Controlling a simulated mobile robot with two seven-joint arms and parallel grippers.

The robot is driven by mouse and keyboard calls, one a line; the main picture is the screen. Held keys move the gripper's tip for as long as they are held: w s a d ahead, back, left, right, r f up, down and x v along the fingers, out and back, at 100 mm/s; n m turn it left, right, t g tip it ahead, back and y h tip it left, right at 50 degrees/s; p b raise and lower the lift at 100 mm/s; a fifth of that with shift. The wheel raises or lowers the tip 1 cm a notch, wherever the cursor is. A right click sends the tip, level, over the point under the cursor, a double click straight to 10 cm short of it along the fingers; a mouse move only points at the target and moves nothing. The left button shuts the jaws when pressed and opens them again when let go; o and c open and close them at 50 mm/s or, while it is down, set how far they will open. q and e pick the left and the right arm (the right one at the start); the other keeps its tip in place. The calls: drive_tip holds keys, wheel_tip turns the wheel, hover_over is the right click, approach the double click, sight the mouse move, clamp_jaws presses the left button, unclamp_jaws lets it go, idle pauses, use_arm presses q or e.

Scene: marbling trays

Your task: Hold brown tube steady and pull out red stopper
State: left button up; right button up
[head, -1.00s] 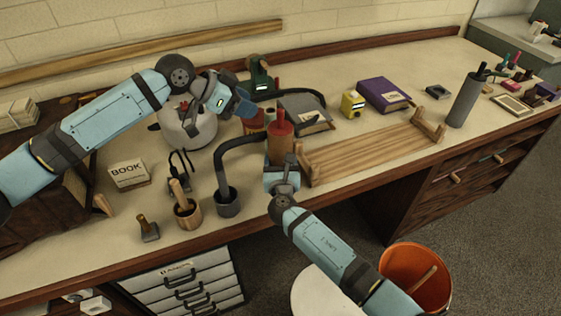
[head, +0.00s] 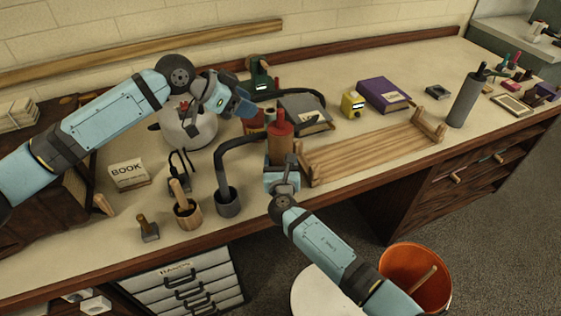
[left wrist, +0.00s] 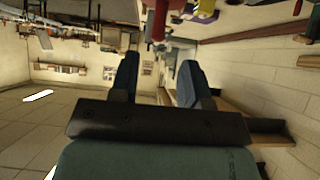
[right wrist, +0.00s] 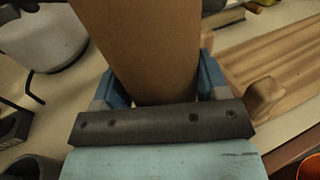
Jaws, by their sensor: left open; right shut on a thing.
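The brown tube (head: 280,148) stands upright near the front edge of the workbench. The red stopper (head: 281,126), with a narrow knob on top, sits in its upper end. My right gripper (head: 281,174) is shut around the tube's lower part. In the right wrist view the brown tube (right wrist: 145,45) fills the space between the fingers of my right gripper (right wrist: 162,85). My left gripper (head: 249,106) is open, up and left of the stopper and apart from it. In the left wrist view nothing is between the fingertips of my left gripper (left wrist: 160,75).
A wooden rack (head: 370,152) lies right of the tube. A dark grey bent-arm stand (head: 228,203) and a wooden cup (head: 187,214) stand to the left. A pale kettle (head: 188,130) is under my left arm.

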use_arm(q)
drive_tip(key=shift+o, duration=0.2)
drive_tip(key=shift+o, duration=0.6)
drive_tip(key=shift+d, duration=0.1)
drive_tip(key=n+y, duration=0.8)
drive_tip(key=n, duration=0.1)
approach(280, 110)
drive_tip(key=shift+n+g, duration=0.3)
drive_tip(key=x, duration=1.2)
drive_tip(key=shift+w+f, duration=0.2)
drive_tip(key=shift+w, duration=0.15)
clamp_jaws()
